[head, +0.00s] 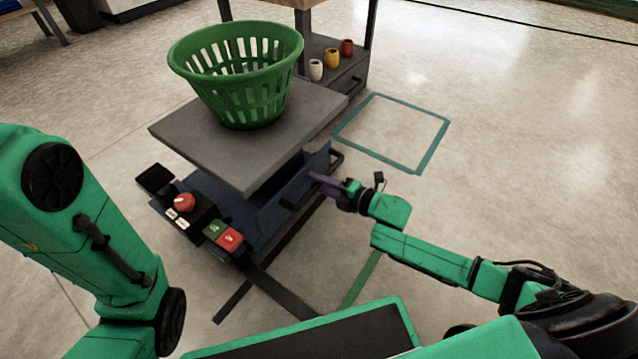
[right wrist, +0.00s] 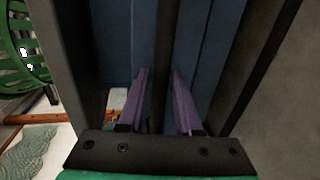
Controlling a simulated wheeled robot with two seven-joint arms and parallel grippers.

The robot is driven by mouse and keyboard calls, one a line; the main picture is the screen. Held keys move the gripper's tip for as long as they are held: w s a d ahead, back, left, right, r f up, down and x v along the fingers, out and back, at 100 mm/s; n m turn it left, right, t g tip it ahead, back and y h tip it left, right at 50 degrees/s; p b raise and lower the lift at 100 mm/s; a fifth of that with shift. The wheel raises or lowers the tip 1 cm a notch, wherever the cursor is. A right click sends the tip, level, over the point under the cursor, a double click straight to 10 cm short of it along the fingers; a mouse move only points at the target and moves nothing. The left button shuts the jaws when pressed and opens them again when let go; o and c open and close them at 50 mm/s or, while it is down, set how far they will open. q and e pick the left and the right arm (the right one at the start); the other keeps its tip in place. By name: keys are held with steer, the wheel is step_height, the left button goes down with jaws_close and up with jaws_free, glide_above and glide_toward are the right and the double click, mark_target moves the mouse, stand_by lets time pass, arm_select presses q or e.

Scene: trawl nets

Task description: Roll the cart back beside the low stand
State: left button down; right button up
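The cart, with a grey flat top (head: 190,140) and blue body, stands in the middle of the head view. A green slatted basket (head: 235,75) sits on it and also shows in the right wrist view (right wrist: 22,60). My right gripper (head: 322,182) is at the cart's right side. My left gripper is out of view.
Red, yellow and white cups stand on the low stand. A teal square outline (head: 430,152) on the floor to its right is empty. The cart's near side has a control box with a red knob (head: 184,202) and green and red buttons. Open floor lies to the right.

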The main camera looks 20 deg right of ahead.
jaws_close()
stand_by(1.2)
